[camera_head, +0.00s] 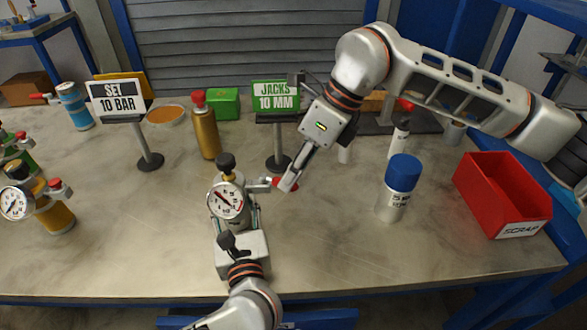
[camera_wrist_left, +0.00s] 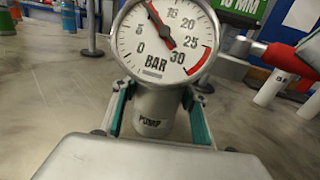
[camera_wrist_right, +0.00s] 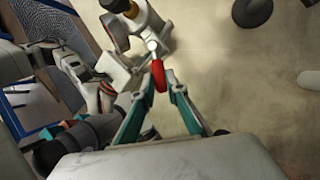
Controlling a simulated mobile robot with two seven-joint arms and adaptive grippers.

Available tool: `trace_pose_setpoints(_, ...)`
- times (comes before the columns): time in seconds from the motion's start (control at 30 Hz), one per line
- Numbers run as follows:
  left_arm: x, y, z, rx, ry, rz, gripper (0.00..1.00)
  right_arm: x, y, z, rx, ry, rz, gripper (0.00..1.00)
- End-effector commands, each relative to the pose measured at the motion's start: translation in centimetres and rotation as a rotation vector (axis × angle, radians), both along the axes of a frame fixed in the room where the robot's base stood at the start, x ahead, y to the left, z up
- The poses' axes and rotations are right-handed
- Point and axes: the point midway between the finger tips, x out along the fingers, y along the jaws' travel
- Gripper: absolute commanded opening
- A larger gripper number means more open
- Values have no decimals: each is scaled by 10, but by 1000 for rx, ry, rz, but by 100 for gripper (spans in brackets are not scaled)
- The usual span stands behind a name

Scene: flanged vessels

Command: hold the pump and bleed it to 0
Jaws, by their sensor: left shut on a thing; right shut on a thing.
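The grey pump (camera_wrist_left: 152,118) stands upright with a round gauge (camera_head: 227,200) on its front and a black knob (camera_head: 226,161) on top. In the left wrist view the gauge needle points to the upper left, roughly between 10 and 15 bar. My left gripper (camera_head: 237,222) is shut on the pump's body, one finger at each side below the gauge. The pump's red side handle (camera_wrist_right: 159,76) sticks out to the right in the head view. My right gripper (camera_head: 286,185) is shut on this handle; the fingertips partly cover it.
A "SET 10 BAR" sign (camera_head: 119,101) and a "JACKS 10 MM" sign (camera_head: 276,96) stand behind. A brass bottle (camera_head: 205,130) is behind the pump. A blue-capped can (camera_head: 397,190) and red scrap bin (camera_head: 505,196) are at right. Another gauged vessel (camera_head: 52,212) stands at left.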

Motion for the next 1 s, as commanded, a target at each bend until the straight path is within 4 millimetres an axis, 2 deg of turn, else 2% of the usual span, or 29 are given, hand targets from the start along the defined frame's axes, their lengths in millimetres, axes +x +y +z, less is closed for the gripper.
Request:
trace_pose_setpoints(0.53, 0, 0, 0, -1, -1, 0, 8, -28, 18, 1, 1, -3, -513, 0)
trace_pose_setpoints(1.0, 0, 0, 1, -1, -1, -1, 8, -40, 40, 0, 1, -2, -928, 0)
